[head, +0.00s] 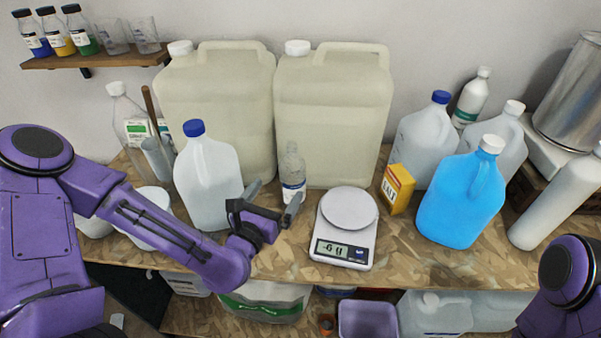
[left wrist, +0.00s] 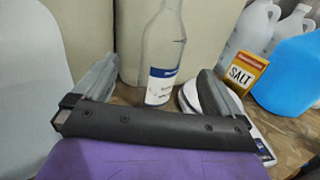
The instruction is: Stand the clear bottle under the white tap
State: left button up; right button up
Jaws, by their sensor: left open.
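The clear bottle (head: 292,165) stands upright on the wooden bench in front of the two big cream drums, near the gap between them. It has a white and blue label and also shows in the left wrist view (left wrist: 165,48). My left gripper (head: 272,199) is open, its two fingers pointing at the bottle. In the left wrist view the bottle appears between the fingers (left wrist: 153,88), seemingly just beyond them; I cannot tell if they touch. I cannot make out a white tap; the drums' lower fronts are partly hidden. My right gripper is out of view.
A scale (head: 346,228) stands just right of the bottle, close to the left gripper's right finger. A blue-capped white jug (head: 207,180) stands to its left. The salt box (head: 397,188) and blue jug (head: 462,200) are farther right. The left drum (head: 222,105) and right drum (head: 333,120) stand behind.

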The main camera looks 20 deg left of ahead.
aim_at(287, 177)
pick_arm(q)
jog(key=shift+w+f+b, duration=0.25)
jog(key=shift+w+b, duration=0.2)
jog(key=shift+b, duration=3.4)
jog(key=w+b, duration=0.2)
jog(key=shift+w+b, duration=0.4)
jog(key=shift+w, duration=0.25)
jog(key=shift+w+r, duration=0.15)
jog(key=shift+r, duration=0.2)
jog(key=shift+w+d+r+p, duration=0.2)
jog(key=shift+w+p, duration=0.25)
jog(key=shift+w, duration=0.15)
jog(key=shift+w+d+r+p, duration=0.15)
jog(key=shift+w+p, duration=0.3)
jog(key=shift+w, duration=0.15)
jog(key=shift+w+d+f, duration=0.1)
jog(key=shift+w+f, duration=0.05)
jog(key=shift+w, duration=0.45)
jog(key=shift+w+f, duration=0.15)
jog(key=shift+w, duration=0.45)
jog(key=shift+w+f, duration=0.1)
jog(key=shift+c, duration=1.2)
jog(key=c, duration=1.2)
